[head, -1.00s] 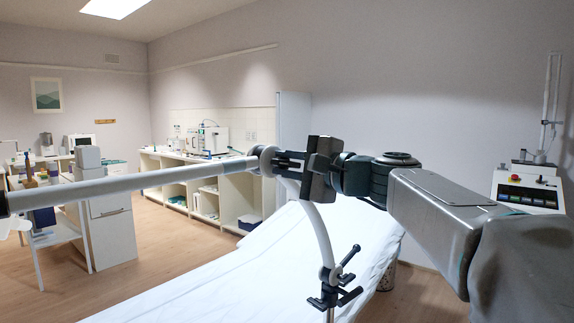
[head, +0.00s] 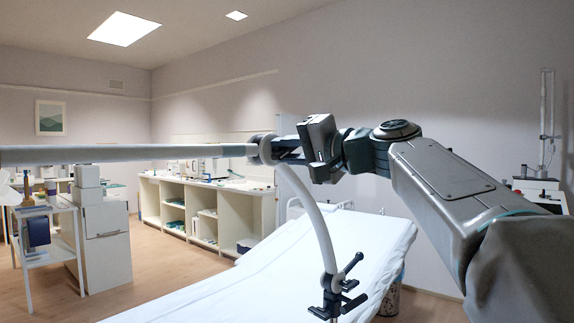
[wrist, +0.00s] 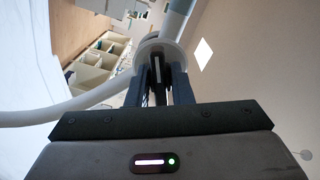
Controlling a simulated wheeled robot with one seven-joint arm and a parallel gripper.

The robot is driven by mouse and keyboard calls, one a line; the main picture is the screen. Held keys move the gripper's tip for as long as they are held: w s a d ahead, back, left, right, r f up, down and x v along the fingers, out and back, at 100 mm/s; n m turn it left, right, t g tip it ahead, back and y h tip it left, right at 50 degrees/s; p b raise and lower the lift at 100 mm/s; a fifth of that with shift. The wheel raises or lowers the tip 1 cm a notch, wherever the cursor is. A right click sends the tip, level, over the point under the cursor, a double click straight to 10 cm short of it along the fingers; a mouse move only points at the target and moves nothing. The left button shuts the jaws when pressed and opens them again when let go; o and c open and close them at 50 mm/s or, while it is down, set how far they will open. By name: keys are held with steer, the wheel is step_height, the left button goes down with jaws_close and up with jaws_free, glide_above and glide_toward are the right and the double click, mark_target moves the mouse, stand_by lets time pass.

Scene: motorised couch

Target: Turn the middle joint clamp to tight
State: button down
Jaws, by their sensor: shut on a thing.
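The middle joint clamp (head: 264,149) is a pale round joint where a straight white tube (head: 130,153) meets a curved white tube (head: 319,225). The joint also shows in the wrist view (wrist: 160,46), straight ahead of the fingers. My gripper (head: 284,149) reaches it from the right. In the wrist view my gripper (wrist: 158,88) is shut on the clamp's dark handle (wrist: 157,72), which carries a pale line and stands between the two fingers. The fingers hide part of the handle, and its exact turn is hard to read.
A lower black clamp (head: 337,290) with a lever holds the curved tube beside the white-covered couch (head: 300,262). A long shelf unit (head: 205,213) stands along the back wall. A white trolley (head: 47,240) is at the left. The straight tube crosses the left side.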

steer(key=shift+f+n+b, duration=0.1)
steer(key=shift+n+b, duration=0.3)
steer(key=shift+n, duration=0.2)
steer(key=c, duration=1.3)
jaws_free()
steer(key=shift+d, duration=0.1)
steer(key=b+v, duration=0.1)
steer(key=v, duration=1.2)
steer(key=shift+s+d, duration=0.25)
